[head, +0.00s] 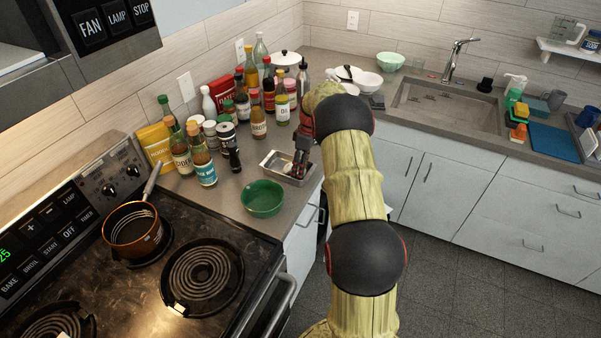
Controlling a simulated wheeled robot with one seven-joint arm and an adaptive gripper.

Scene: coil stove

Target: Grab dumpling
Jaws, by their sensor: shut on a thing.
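My gripper (299,170) reaches down into the right side of a small metal tray (271,160) on the counter's front edge. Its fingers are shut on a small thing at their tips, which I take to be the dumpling. The dumpling is mostly hidden by the fingers, and its shape is too small to make out. The tips are low, at about the height of the tray's rim. My arm covers the area just right of the tray.
A green bowl (263,198) stands just in front of the tray. Several bottles and jars crowd the counter behind and left. A copper pot (132,229) sits on the coil stove (202,275). The sink (448,106) lies at the back right.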

